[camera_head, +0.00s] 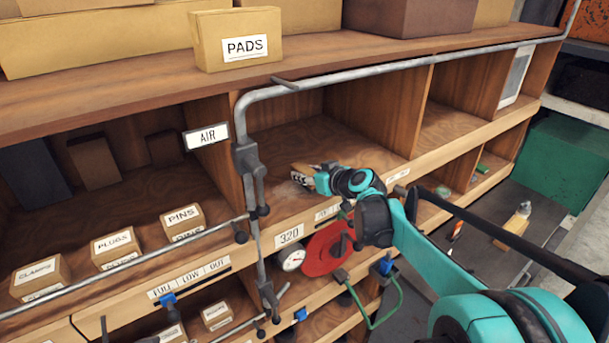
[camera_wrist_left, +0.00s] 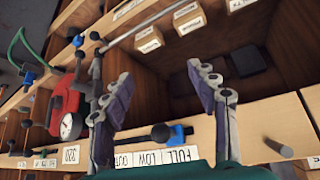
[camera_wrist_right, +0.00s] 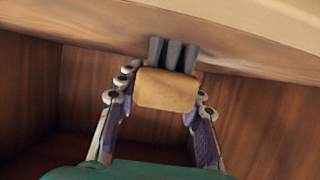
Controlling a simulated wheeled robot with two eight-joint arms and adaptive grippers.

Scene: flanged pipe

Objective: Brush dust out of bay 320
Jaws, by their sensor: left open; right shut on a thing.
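Bay 320 (camera_head: 350,142) is the open wooden compartment above the label "320" (camera_head: 289,235) in the head view. My right gripper (camera_head: 318,179) reaches into its front part. It is shut on a brush (camera_head: 301,177) with a tan block. In the right wrist view, the brush (camera_wrist_right: 166,90) sits between the fingers of my right gripper (camera_wrist_right: 165,84), its dark bristles beside a wooden surface; contact is unclear. My left gripper (camera_wrist_left: 163,82) is open and empty in the left wrist view, in front of a neighbouring bay. It is outside the head view.
A grey pipe (camera_head: 245,160) with clamps runs down the left side of bay 320. A red disc (camera_head: 326,252) and a gauge (camera_head: 291,258) hang below it. Small labelled boxes (camera_head: 115,247) fill the left bay. A PADS box (camera_head: 240,42) stands on top.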

